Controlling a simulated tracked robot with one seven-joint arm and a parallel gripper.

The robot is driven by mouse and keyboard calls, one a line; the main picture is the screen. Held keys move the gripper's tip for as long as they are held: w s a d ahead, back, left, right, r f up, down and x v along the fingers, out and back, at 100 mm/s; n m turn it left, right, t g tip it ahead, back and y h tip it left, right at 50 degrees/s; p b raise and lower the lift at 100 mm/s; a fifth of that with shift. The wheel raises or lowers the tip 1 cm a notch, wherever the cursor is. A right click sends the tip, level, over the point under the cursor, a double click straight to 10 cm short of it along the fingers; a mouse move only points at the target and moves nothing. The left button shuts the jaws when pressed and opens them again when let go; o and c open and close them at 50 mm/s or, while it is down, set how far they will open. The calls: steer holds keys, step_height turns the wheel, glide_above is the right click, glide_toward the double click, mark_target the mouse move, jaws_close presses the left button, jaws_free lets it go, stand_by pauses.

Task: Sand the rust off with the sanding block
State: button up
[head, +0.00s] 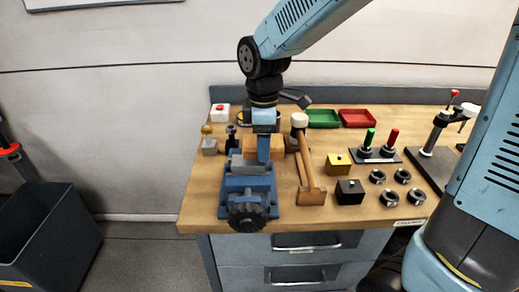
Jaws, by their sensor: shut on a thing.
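My gripper (263,148) points down just behind the blue vise (247,190) at the left of the workbench. It is shut. An orange-brown block (278,147) shows on both sides of its blue finger and looks to be the sanding block in its grip, though the finger hides its middle. A grey block-like part (240,162) sits at the top of the vise, close to the finger. I cannot tell whether the brown block touches it. I cannot make out a rust patch.
A wooden-handled hammer (308,165) lies close right of the vise. Yellow (338,164) and black (350,191) boxes, several dark rings (388,197) and a stand with green and red handles (376,153) are farther right. Green (323,118) and red (356,118) trays are behind.

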steer(key=shift+r, duration=2.8)
steer(key=shift+d, duration=0.1)
